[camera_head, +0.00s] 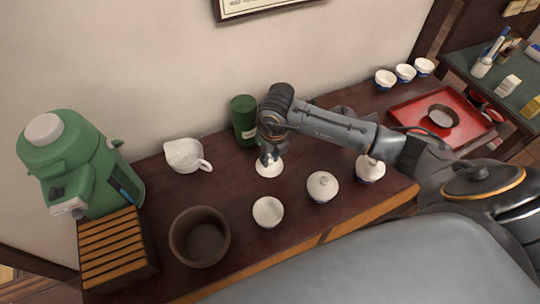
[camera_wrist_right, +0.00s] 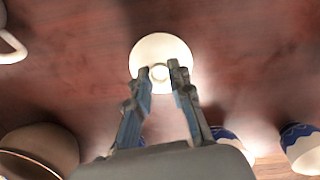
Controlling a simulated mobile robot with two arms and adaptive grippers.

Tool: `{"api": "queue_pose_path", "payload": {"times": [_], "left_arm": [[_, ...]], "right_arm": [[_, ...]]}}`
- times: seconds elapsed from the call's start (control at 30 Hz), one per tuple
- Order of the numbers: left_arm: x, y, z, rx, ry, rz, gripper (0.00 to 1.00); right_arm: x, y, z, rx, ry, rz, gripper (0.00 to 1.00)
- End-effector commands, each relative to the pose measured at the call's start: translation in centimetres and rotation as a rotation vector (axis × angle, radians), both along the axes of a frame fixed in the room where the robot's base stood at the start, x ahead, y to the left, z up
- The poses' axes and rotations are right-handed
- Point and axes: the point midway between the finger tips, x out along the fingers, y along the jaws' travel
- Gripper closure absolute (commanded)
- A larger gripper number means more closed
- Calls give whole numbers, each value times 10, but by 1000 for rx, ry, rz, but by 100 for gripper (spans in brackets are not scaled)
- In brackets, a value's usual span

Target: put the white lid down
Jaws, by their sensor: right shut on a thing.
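The white lid (camera_head: 270,170) is at the back middle of the dark wooden table, between the green canister and the row of cups. My right gripper (camera_head: 268,160) points down at it, and its fingertips are closed on the lid's knob. In the right wrist view the round white lid (camera_wrist_right: 160,46) lies level between and beyond the fingertips (camera_wrist_right: 159,74). It is at or very close to the table; I cannot tell if it touches. My left gripper is in neither view.
An open white cup (camera_head: 268,212) and two lidded cups (camera_head: 322,187) (camera_head: 371,169) stand in front and right. A red tray (camera_head: 410,107) is right.

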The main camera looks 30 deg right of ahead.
Motion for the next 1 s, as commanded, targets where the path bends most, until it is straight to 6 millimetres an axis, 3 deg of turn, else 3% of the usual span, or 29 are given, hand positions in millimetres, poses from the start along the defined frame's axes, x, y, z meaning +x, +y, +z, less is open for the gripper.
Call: {"api": "queue_pose_path", "payload": {"times": [0.03, 0.07, 0.17, 0.6, 1.0], "left_arm": [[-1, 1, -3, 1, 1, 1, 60], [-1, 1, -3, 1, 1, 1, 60], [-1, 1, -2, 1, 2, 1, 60], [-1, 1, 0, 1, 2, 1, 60], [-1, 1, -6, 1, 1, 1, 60]], "right_arm": [[0, 0, -3, 0, 0, 0, 100], [0, 0, -3, 0, 0, 0, 77], [0, 0, -2, 0, 0, 0, 57], [0, 0, 7, 0, -2, 0, 56], [-9, -1, 88, 0, -5, 0, 56]]}}
